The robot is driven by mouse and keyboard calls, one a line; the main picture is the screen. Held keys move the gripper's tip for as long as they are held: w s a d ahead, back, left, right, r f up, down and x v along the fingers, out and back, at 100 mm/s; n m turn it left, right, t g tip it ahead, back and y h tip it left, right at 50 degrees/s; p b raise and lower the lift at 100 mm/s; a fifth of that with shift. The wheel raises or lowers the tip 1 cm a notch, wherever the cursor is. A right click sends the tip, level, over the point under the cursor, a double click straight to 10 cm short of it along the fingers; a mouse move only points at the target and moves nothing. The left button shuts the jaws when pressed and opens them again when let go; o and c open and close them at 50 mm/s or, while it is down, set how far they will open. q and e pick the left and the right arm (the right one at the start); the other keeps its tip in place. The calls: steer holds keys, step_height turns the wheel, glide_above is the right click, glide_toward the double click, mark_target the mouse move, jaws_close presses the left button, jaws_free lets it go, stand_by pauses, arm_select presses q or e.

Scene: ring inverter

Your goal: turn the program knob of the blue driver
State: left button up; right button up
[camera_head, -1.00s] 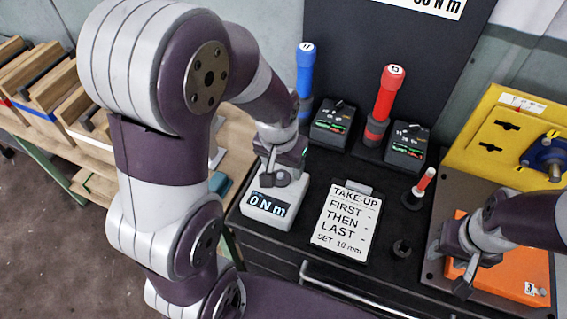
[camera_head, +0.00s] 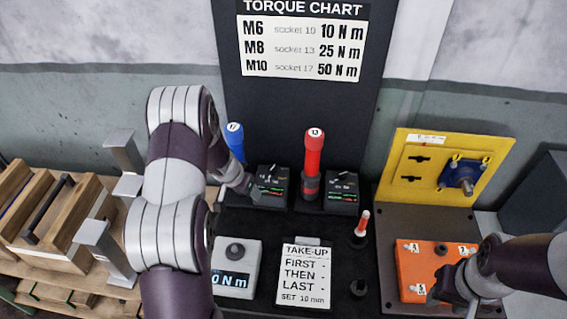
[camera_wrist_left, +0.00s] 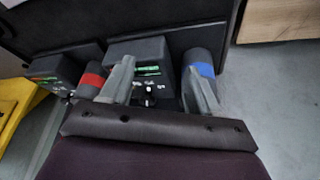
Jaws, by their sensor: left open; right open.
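The blue driver (camera_head: 236,142), marked 17, stands upright in its holder at the back of the bench. Its dark control box (camera_head: 272,182), with a dial and small lit lines, is just to its right. In the left wrist view, the box (camera_wrist_left: 143,55) shows a small knob with a white mark (camera_wrist_left: 149,98). My left gripper (camera_wrist_left: 158,68) is open, its fingers apart on either side of the box's knob face; contact cannot be told. The blue driver (camera_wrist_left: 202,66) is close to one finger. My right gripper (camera_head: 462,297) is open by an orange block.
The red driver (camera_head: 313,158) and its control box (camera_head: 343,190) stand right of the blue one's box. A white torque tester (camera_head: 236,258), a take-up card (camera_head: 306,262) and a small red-tipped tool (camera_head: 362,228) are in front. The orange block (camera_head: 425,262) and yellow plate (camera_head: 420,190) are at right.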

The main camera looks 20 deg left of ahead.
mark_target(272, 168)
arm_select(q)
steer(key=shift+m, duration=0.4)
steer(key=w+d+p, duration=0.1)
steer(key=w+p, duration=0.2)
steer(key=w, duration=0.1)
steer(key=w+p, duration=0.4)
steer(key=w+d+p, duration=0.1)
steer(key=w+p, duration=0.2)
steer(key=shift+w+d+r, duration=0.15)
steer(key=shift+w+d, duration=0.15)
steer(key=shift+w, duration=0.1)
steer(key=shift+w+f+p, duration=0.15)
steer(key=shift+f+p, duration=0.4)
steer(key=shift+f, duration=0.15)
steer(key=c, duration=1)
